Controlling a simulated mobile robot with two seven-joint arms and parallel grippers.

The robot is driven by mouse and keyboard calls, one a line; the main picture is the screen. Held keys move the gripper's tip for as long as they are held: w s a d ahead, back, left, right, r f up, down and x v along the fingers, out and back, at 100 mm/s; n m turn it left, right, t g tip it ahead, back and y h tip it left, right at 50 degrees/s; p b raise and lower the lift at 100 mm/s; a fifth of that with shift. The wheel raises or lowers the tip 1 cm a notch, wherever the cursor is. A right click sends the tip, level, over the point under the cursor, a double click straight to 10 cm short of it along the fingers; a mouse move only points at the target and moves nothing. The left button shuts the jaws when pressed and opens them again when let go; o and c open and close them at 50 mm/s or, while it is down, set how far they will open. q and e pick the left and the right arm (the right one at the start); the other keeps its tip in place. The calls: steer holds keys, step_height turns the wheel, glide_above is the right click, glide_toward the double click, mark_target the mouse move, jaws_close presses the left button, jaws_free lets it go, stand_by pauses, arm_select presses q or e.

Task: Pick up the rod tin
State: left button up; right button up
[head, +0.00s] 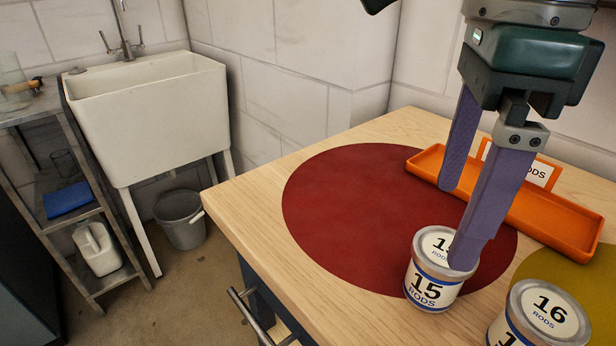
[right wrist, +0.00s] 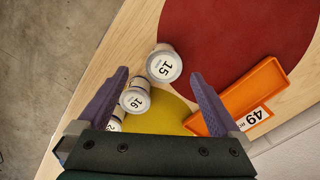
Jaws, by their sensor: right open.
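A white and silver tin (head: 435,272) labelled 15 RODS stands upright on the front edge of a dark red disc. A similar tin (head: 545,315) labelled 16 RODS stands to its right, cut off by the picture edge. My right gripper (head: 456,228) is open, fingers pointing down. In the head view one finger overlaps the lid of tin 15; contact cannot be told. In the right wrist view tin 15 (right wrist: 164,64) shows ahead between the open fingertips, with nothing held. Tin 16 (right wrist: 135,97) shows beside the left-hand finger. My left gripper is not seen.
An orange tray (head: 578,236) with an upright label lies behind the right gripper on the wooden bench (head: 255,195). Another tin (right wrist: 115,122) is partly hidden by a finger. The red disc (head: 345,215) is clear at left. A sink (head: 150,105) stands far left.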

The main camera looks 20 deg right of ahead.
mark_target(443, 248)
steer(key=shift+s+d+f, duration=0.15)
steer(key=shift+d+f, duration=0.1)
steer(key=shift+f, duration=0.3)
steer(key=shift+s+d+f, duration=0.1)
steer(key=shift+d+f, duration=0.1)
steer(key=shift+f, duration=0.35)
steer(key=f, duration=0.5)
steer(key=shift+w+f, duration=0.15)
steer(key=shift+w, duration=0.2)
steer(key=c, duration=1.5)
steer(key=shift+o, duration=0.2)
